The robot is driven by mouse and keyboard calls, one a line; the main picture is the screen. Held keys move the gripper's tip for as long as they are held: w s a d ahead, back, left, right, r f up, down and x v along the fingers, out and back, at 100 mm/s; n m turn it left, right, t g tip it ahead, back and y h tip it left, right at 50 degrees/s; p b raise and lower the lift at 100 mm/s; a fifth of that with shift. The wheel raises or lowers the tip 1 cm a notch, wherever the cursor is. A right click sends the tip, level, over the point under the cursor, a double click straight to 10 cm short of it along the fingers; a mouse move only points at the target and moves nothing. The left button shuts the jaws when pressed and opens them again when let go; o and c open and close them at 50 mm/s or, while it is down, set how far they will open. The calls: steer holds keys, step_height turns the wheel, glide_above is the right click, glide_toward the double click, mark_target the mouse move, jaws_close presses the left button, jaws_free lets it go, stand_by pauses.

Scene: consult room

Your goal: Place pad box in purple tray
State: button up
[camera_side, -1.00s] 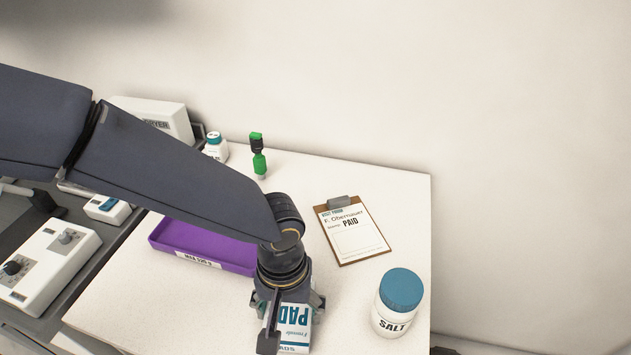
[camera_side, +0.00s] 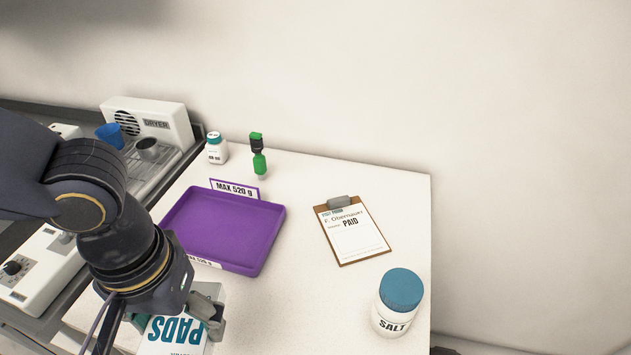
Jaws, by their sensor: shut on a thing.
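The purple tray (camera_side: 262,240) lies on the white table just beyond and to the right of my gripper. It is empty where visible, with a "MAX 520 g" label at its back. My wrist covers its front left corner.
A clipboard (camera_side: 355,235) marked "PAID" lies right of the tray. A salt jar (camera_side: 395,305) stands at the front right. A dryer (camera_side: 160,122) is at the back left.

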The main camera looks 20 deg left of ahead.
steer(key=n, duration=0.2)
steer(key=shift+w+a+r+n, duration=0.1)
steer(key=shift+a+n, duration=0.15)
steer(key=shift+n, duration=0.05)
steer(key=w+a+n, duration=1.1)
steer(key=a+n, duration=0.2)
steer(key=a, duration=0.1)
glide_above(220, 230)
steer(key=f, duration=0.8)
steer(key=shift+s+a+f, duration=0.1)
steer(key=shift+s, duration=0.3)
steer(key=shift+w+f, duration=0.3)
steer(key=shift+f, duration=0.1)
steer(key=shift+w+f, duration=0.15)
steer(key=shift+f, duration=1.55)
steer(key=shift+f, duration=0.1)
